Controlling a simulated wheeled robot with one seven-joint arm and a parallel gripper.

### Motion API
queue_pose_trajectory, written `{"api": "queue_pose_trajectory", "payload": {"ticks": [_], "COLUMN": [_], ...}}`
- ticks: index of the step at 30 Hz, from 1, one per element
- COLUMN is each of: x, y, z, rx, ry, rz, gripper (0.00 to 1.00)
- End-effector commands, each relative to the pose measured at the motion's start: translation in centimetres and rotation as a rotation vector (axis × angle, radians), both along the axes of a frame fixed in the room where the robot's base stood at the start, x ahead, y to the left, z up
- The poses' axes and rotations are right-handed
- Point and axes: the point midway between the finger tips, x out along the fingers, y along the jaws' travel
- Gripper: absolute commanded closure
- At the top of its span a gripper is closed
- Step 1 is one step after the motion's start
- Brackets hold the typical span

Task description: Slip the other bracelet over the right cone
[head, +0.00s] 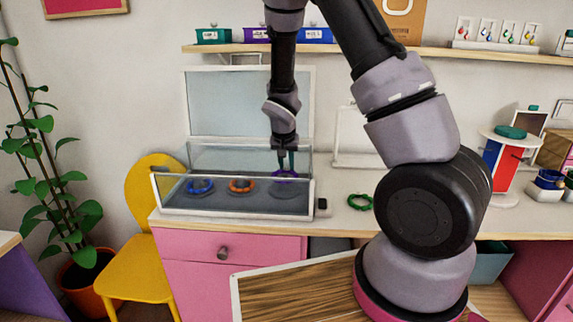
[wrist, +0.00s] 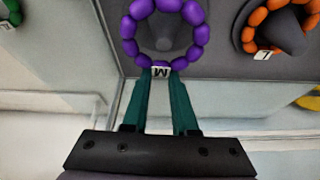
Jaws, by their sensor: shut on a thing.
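My gripper (wrist: 161,75) is shut on the tagged edge of the purple bracelet (wrist: 165,32), whose tag reads M. In the head view the purple bracelet (head: 285,175) hangs at the right end of the glass case (head: 232,209), a little above its dark floor. In the wrist view the grey right cone (wrist: 168,42) shows through the ring, roughly in line with it. I cannot tell for sure whether the cone's tip is inside the ring. An orange bracelet (head: 241,186), tagged L, lies around the middle cone (wrist: 285,38). A blue bracelet (head: 199,187) lies at the left.
The case's clear front and side walls stand close around my gripper, with its lid (head: 240,100) raised behind. A green bracelet (head: 359,202) lies on the desk right of the case. A small black object (head: 322,207) stands beside the case.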

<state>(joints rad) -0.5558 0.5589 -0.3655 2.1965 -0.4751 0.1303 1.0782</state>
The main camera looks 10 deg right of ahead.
Motion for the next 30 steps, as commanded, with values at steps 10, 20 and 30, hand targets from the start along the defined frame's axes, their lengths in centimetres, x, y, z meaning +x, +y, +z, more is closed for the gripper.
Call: {"api": "queue_pose_trajectory", "payload": {"ticks": [10,20,30], "x": [0.0,0.0,0.0], "y": [0.05,0.05,0.05], "z": [0.02,0.02,0.02], "rx": [0.001,0.001,0.0], "ry": [0.0,0.0,0.0], "rz": [0.0,0.0,0.0], "gripper": [1.0,0.39,0.14]}}
